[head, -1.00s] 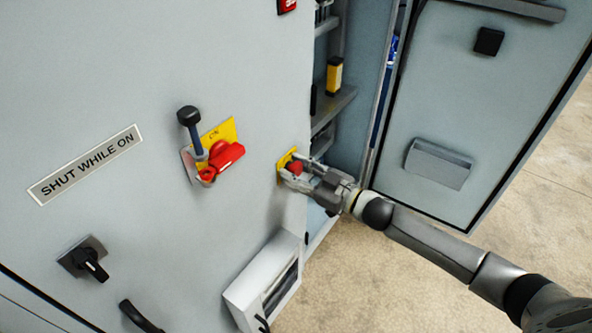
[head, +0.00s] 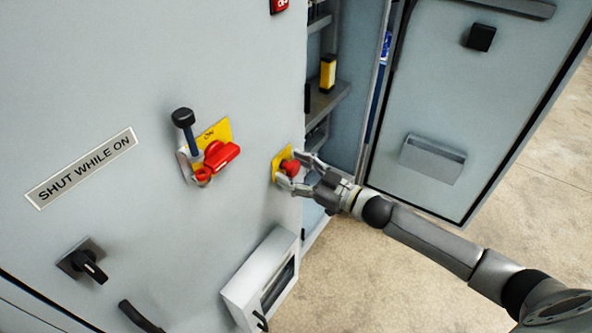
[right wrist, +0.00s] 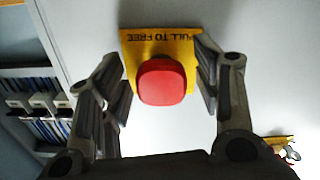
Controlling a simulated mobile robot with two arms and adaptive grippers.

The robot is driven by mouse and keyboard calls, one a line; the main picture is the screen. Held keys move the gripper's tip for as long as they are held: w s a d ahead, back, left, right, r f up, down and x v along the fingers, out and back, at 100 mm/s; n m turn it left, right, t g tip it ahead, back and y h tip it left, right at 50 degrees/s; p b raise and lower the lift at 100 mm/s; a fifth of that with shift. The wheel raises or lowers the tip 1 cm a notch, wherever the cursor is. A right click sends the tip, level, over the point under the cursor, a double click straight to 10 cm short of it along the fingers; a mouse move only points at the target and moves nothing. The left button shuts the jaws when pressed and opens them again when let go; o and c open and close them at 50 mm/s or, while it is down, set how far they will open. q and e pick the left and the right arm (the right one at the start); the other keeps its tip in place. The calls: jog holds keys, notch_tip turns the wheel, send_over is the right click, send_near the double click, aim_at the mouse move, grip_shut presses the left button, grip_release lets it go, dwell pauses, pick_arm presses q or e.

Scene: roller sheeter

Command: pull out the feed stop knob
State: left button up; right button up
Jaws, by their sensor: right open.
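The feed stop knob (head: 291,167) is a red mushroom button on a yellow plate (head: 277,167) near the right edge of the grey cabinet front. In the right wrist view the red knob (right wrist: 161,81) sits between my fingers, and the yellow plate (right wrist: 185,48) reads "PULL TO FREE" upside down. My right gripper (head: 298,172) is open, with one finger on each side of the knob. In the right wrist view its fingers (right wrist: 160,92) show clear gaps to the knob on both sides. My left gripper is not in view.
A red switch handle (head: 222,156) on a yellow "ON" plate is left of the knob. A black rotary handle (head: 90,266) and a grey box (head: 258,280) are lower down. An open door (head: 440,110) stands at right, beside shelves with a yellow item (head: 328,72).

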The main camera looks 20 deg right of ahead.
jog(key=v, duration=1.2)
jog(key=shift+d, duration=0.1)
jog(key=d+f+m+h, duration=0.2)
jog(key=d+f+h, duration=0.15)
jog(key=f, duration=0.55)
jog(key=d+f+m+h, duration=0.25)
jog(key=d+f, duration=0.25)
jog(key=f, duration=0.4)
jog(key=s+d+f+m+g+h, duration=0.1)
jog(key=s+f+g+h, duration=0.1)
jog(key=s+f, duration=0.45)
jog(key=s+d+f+m+g+h, duration=0.1)
jog(key=s+f+g+h, duration=0.15)
jog(key=f, duration=0.75)
jog(key=s+a+f+g, duration=0.3)
jog(key=s+f+g, duration=0.1)
jog(key=s+f, duration=0.95)
jog(key=s+a+f+g, duration=0.2)
jog(key=s+a+f, duration=0.1)
jog(key=s, duration=0.6)
jog(key=s+a+f+g, duration=0.2)
jog(key=s+a, duration=0.3)
jog(key=s, duration=0.4)
jog(key=shift+s+a+f+m+g, duration=0.35)
jog(key=shift+a+f+m, duration=0.1)
jog(key=shift+f, duration=0.15)
